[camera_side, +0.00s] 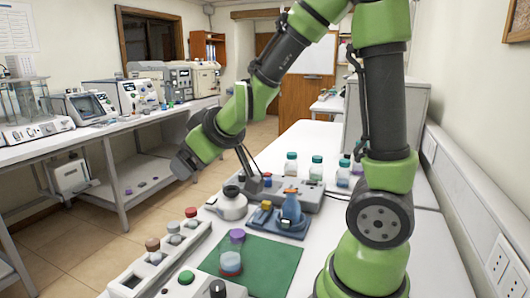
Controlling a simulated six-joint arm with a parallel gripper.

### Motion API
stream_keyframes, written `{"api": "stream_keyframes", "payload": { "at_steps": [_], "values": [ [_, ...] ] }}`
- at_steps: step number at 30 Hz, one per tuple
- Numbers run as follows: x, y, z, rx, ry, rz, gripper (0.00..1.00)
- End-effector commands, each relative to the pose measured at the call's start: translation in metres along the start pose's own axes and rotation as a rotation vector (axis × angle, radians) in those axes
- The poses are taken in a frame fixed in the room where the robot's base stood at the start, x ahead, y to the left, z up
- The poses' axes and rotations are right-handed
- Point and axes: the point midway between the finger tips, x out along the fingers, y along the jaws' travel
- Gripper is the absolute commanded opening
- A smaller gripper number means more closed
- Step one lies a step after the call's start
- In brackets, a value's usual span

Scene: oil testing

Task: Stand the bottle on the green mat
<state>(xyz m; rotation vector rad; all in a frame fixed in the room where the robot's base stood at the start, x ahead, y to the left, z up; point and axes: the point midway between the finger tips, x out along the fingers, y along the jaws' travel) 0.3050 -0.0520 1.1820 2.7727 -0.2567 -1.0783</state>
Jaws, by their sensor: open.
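My gripper (254,178) is open and well behind the mat, pointing down near a grey bench device. It is apart from the bottle on the mat. Its thin dark fingers are small in view, and nothing shows between them.
A white rack (132,281) with several capped bottles runs along the left bench edge. A white round device (231,208) and a blue holder (271,222) with a blue flask (291,208) stand behind the mat. Several teal-capped bottles (316,170) stand farther back.

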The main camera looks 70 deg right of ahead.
Motion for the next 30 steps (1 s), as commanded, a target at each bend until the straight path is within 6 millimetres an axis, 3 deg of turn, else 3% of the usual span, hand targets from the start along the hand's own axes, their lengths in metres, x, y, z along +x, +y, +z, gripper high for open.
{"api": "stream_keyframes", "payload": {
  "at_steps": [2,6,12,14,17,18,30],
  "values": [
    [-0.037,-0.020,-0.009,0.105,0.027,-0.139,0.84],
    [-0.098,-0.045,0.004,0.257,-0.046,-0.319,0.84],
    [-0.154,-0.052,0.044,0.407,-0.196,-0.367,0.84],
    [-0.162,-0.051,0.053,0.439,-0.226,-0.360,0.84],
    [-0.170,-0.050,0.061,0.471,-0.257,-0.349,0.65],
    [-0.171,-0.050,0.063,0.477,-0.264,-0.346,0.64],
    [-0.171,-0.049,0.064,0.480,-0.268,-0.343,0.64]
  ]
}}
